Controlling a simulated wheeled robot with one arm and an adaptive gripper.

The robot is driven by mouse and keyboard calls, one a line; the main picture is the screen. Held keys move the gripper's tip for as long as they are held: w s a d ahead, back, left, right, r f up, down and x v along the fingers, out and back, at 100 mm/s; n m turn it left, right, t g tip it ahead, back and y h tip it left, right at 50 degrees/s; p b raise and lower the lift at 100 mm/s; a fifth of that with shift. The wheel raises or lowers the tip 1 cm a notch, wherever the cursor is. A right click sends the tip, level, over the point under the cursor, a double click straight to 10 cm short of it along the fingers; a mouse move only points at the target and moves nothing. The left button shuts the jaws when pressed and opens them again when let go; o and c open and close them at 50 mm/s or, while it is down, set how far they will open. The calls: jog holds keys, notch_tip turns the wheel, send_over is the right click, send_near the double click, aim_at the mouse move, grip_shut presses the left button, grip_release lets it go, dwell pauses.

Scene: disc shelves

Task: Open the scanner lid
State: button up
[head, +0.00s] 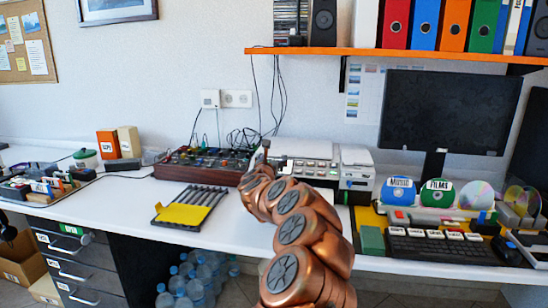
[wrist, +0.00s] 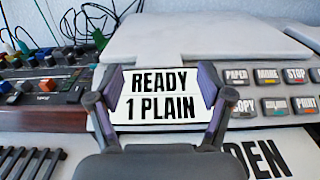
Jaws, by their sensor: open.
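The scanner (head: 315,165) is a white machine on the desk in the middle of the head view, partly hidden by my arm. Its pale flat lid (wrist: 215,38) spans the top of the wrist view and looks closed. Below the lid are a display reading "READY 1 PLAIN" (wrist: 160,96) and grey buttons (wrist: 268,77). My gripper (wrist: 160,84) is open and empty, its purple-padded fingers framing the display. Whether they touch the scanner I cannot tell. In the head view my gripper (head: 264,152) is at the scanner's left front.
A mixer panel (head: 205,165) with knobs stands left of the scanner. A slotted rack with a yellow flap (head: 182,214) lies in front of it. Disc holders, a keyboard (head: 440,247) and a monitor (head: 450,108) are on the right. An orange shelf (head: 400,54) hangs above.

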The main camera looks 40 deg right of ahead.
jog(key=shift+x, duration=1.55)
grip_shut()
